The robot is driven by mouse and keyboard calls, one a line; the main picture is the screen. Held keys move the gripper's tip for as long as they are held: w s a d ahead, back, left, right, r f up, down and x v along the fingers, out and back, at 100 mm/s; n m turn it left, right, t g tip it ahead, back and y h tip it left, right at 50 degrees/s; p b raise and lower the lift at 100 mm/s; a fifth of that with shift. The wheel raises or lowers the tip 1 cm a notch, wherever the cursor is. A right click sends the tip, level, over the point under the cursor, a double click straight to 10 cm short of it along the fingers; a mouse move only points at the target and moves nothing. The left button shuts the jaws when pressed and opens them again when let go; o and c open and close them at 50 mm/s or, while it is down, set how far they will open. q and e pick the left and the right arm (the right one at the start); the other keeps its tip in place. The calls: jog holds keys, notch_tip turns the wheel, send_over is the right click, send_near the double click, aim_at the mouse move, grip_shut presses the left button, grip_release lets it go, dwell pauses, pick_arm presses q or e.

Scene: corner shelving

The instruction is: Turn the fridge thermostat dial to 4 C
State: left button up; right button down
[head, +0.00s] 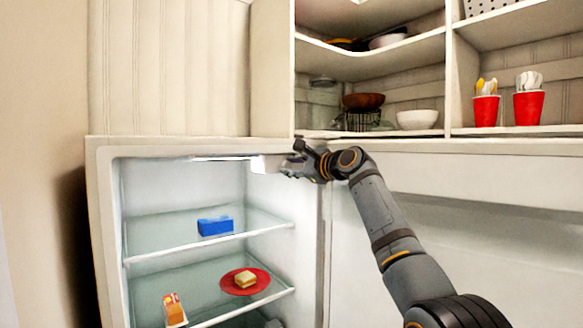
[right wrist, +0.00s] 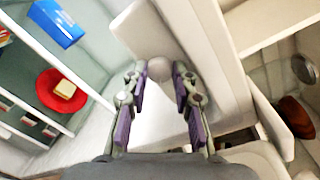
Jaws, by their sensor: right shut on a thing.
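The thermostat dial (right wrist: 159,69) is a small, pale, round knob on a white housing (right wrist: 146,32), seen in the right wrist view. In the head view the housing (head: 262,164) sits at the top right inside the open fridge, and I cannot make out the dial there. My right gripper (right wrist: 160,76) has a fingertip on each side of the dial and is shut on it. In the head view the right gripper (head: 289,167) reaches in from the right at the fridge's upper edge. Any marks on the dial are too small to read. My left gripper is not in view.
Glass fridge shelves hold a blue box (head: 215,226), a red plate (head: 239,289) with a sandwich (head: 246,279), and an orange-topped item (head: 174,309). The fridge's right wall is close to the gripper. Shelves above hold bowls and red cups (head: 529,107).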

jog(key=shift+f+m, duration=0.25)
jog(key=shift+m, duration=0.15)
jog(key=c, duration=1.1)
grip_release()
jog(key=shift+d, duration=0.1)
jog(key=shift+o, duration=0.2)
jog(key=shift+r, duration=0.1)
jog(key=shift+s+r, duration=0.1)
jog(key=shift+s, duration=0.05)
jog(key=v, duration=0.8)
